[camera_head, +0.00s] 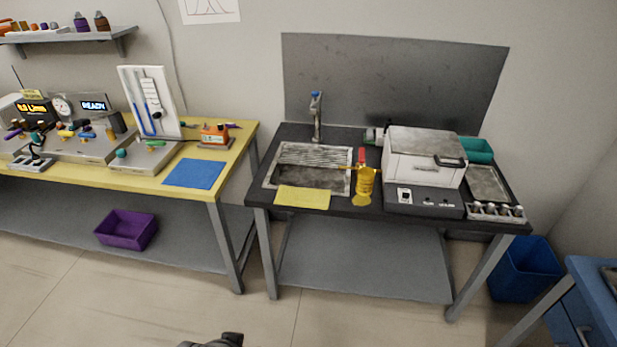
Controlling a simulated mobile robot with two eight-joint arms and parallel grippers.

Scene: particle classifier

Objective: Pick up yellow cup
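No other clear yellow cup shows. A dark piece of what appears to be my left gripper (228,340) shows at the bottom edge, far from the table. Its fingers are mostly cut off, so its opening cannot be told. My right gripper is out of view.
A sink (310,178) with a tap (316,115) and a yellow cloth (302,197) lie left of the vessel. A white-and-black machine (424,165) stands close on its right. A yellow workbench (140,184) is at left. The floor (320,320) in front is clear.

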